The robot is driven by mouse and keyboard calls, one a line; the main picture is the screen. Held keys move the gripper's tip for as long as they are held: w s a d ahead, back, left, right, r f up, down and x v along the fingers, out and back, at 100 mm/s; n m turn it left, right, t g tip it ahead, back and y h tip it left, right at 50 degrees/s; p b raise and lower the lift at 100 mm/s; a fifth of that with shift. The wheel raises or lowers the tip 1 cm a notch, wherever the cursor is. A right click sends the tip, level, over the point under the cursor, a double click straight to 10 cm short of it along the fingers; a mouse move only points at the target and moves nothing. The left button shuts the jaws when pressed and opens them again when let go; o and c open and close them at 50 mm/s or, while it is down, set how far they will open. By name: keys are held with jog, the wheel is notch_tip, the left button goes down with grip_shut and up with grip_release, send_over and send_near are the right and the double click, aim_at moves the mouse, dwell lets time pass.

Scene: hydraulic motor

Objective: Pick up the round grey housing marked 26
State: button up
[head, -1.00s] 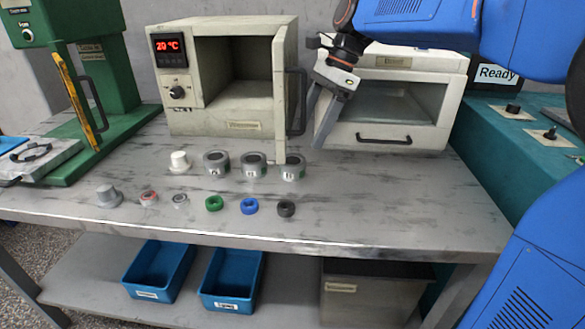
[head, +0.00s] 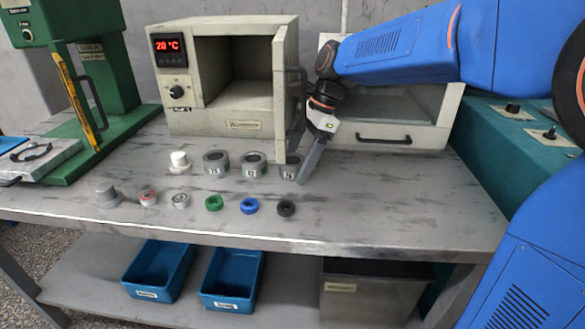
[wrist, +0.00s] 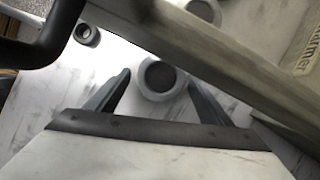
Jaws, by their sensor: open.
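Three round grey housings with dark open tops stand in a row on the table: a left one (head: 216,164), a middle one (head: 253,165) and a right one (head: 288,172). Their labels are too small to read, so I cannot tell which is marked 26. My gripper (head: 301,178) points down at the right housing and partly covers it. In the wrist view, my open gripper (wrist: 160,78) has a finger on either side of a housing (wrist: 178,96), with nothing visibly clamped. Another housing (wrist: 207,12) is partly hidden by the oven door.
The open oven door (head: 281,95) stands close beside my gripper and cuts across the wrist view (wrist: 200,65). A black ring (head: 286,208), a blue ring (head: 249,206) and a green ring (head: 214,203) lie in front. A white part (head: 180,162) stands left. The table's right side is clear.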

jog(key=shift+c, duration=0.3)
jog(key=c, duration=1.4)
jog(key=shift+o, duration=0.2)
jog(key=shift+r, duration=0.1)
